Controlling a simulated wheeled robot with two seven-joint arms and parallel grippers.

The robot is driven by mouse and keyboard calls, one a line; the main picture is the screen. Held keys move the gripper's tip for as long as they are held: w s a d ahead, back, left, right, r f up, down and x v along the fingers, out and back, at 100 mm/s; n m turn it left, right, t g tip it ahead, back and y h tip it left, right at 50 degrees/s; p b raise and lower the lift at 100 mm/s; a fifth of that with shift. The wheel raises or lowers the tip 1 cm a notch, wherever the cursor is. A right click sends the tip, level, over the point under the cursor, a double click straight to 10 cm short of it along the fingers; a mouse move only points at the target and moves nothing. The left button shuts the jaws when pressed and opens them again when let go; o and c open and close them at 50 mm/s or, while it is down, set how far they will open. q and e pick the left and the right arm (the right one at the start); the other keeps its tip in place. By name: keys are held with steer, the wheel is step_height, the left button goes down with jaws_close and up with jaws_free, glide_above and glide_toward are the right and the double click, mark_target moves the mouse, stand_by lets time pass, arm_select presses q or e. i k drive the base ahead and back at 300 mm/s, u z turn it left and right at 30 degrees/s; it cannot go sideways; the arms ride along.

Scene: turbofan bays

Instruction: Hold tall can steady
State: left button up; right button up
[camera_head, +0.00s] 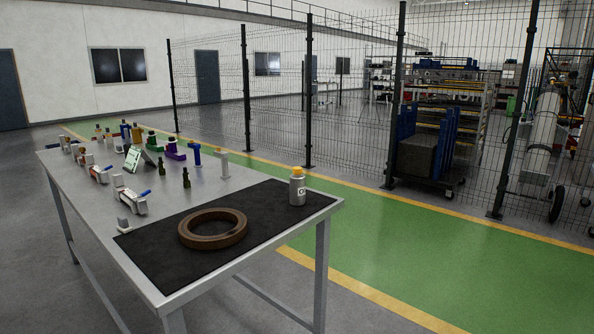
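A can with a grey body and an orange-yellow cap (297,188) stands upright on the black mat (180,262), near the mat's right end. It is the tallest can-like thing on the mat, and nothing touches it. Neither of my grippers shows in the head view.
A brown ring (184,237) lies on the mat left of the can. The grey table (225,188) holds several small bottles and tools toward its far left end, including a blue tool (196,153). A wire fence (350,120) stands behind. The green floor (430,240) at right is clear.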

mark_target(296, 170)
steer(key=z, duration=1.4)
steer(key=i, duration=2.75)
steer(key=u, duration=2.7)
